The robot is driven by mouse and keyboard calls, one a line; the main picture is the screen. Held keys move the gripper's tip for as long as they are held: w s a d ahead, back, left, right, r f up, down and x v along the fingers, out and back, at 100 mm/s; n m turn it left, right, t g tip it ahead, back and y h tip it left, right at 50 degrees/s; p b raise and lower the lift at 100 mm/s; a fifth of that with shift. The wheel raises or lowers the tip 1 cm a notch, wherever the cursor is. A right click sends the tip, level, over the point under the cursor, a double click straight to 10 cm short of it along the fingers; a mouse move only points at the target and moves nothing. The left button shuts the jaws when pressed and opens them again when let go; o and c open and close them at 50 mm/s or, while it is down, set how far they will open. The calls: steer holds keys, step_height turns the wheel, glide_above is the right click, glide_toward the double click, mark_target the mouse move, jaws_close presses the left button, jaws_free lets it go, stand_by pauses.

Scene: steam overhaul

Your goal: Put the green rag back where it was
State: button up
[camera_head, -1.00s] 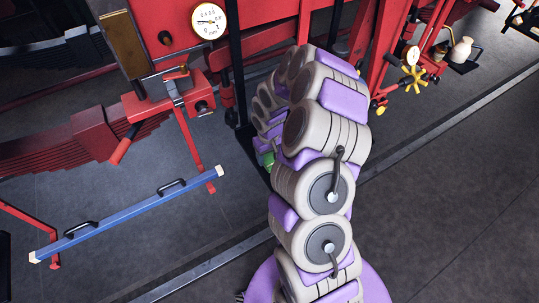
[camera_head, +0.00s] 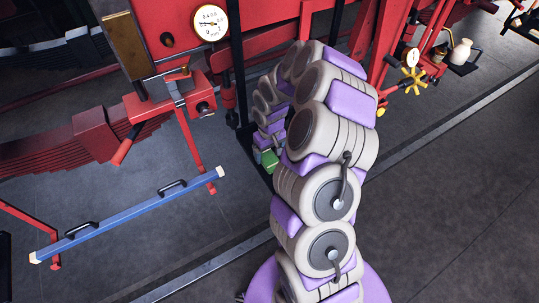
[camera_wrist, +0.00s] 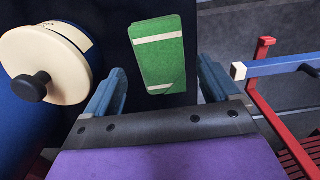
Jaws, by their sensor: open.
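The green rag (camera_wrist: 160,58) has two pale stripes and looks folded into a flat rectangle. In the wrist view it lies on or over a dark surface, ahead of my gripper and in line with the gap between its fingers. My gripper (camera_wrist: 161,72) is open, with one blue-grey finger on each side of the gap and nothing pinched. Whether the fingers are level with the rag is hard to tell. In the head view the green rag (camera_head: 269,159) shows as a small patch beside the end of my arm, which hides part of it.
A cream wheel with a dark knob (camera_wrist: 45,65) stands left of my gripper in the wrist view. A blue bar with black handles (camera_head: 130,214) rests on red supports to the right there. A red machine frame with a gauge (camera_head: 210,22) stands behind.

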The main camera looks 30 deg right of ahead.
mark_target(271, 157)
steer(key=s+a+r, duration=0.3)
steer(key=r, duration=0.5)
steer(key=s+a+r, duration=0.2)
steer(key=a+r, duration=0.1)
steer(key=r, duration=0.6)
steer(key=s+a+r, duration=0.2)
steer(key=s, duration=0.7)
steer(key=s+a+r+g, duration=0.1)
steer(key=s+a+r, duration=0.2)
steer(key=s, duration=0.6)
steer(key=s+a+r, duration=0.3)
steer(key=s, duration=0.6)
steer(key=shift+s+g+p, duration=0.2)
steer(key=shift+g+p, duration=0.2)
steer(key=shift+d, duration=0.1)
step_height(271, 157, down, 3)
steer(key=b, duration=0.3)
